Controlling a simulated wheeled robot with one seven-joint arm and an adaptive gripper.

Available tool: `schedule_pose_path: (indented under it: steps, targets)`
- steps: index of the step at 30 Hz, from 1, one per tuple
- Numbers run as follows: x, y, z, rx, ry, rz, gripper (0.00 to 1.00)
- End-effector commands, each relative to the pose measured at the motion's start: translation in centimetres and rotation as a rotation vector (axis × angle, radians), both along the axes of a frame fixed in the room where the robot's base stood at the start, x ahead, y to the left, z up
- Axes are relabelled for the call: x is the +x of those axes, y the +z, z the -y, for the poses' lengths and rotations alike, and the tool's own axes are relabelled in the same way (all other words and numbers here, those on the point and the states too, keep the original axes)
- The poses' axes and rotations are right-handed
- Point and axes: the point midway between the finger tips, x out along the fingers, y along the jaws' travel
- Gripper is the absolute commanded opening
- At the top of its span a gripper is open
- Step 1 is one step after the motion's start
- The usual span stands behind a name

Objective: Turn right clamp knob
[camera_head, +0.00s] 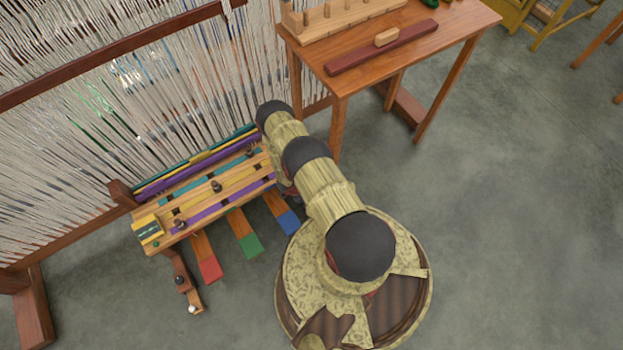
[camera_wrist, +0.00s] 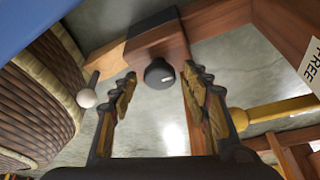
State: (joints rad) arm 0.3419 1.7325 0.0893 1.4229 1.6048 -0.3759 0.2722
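A dark round knob (camera_wrist: 159,74) with a small pale mark sits on a wooden block (camera_wrist: 158,40) in the wrist view. My gripper (camera_wrist: 159,78) is open, with one finger on each side of the knob. Gaps show between the knob and both fingertips; whether the tips reach its depth is unclear. A white ball (camera_wrist: 87,98) on a thin stem is left of the left finger. In the head view my arm hides my gripper and this knob. A similar dark knob (camera_head: 180,280) with a white ball (camera_head: 193,309) shows at the bench's left end.
The striped bench (camera_head: 200,190) stands before the loom threads (camera_head: 110,110). Red (camera_head: 210,270), green (camera_head: 251,246) and blue (camera_head: 290,222) pedals stick out below it. A table (camera_head: 440,40) stands at upper right. A "FREE" label (camera_wrist: 312,65) is right in the wrist view. Floor at right is clear.

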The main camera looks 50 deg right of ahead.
Motion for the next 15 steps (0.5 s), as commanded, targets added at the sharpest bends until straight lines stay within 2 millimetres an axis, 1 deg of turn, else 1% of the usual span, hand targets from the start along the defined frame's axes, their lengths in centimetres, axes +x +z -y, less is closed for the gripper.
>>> schedule_pose_path:
  steps: [2, 15]
  targets:
    - [-0.02, 0.00, -0.01, 0.000, 0.000, 0.000, 0.41]
    - [-0.02, 0.01, -0.03, 0.000, 0.000, 0.000, 0.16]
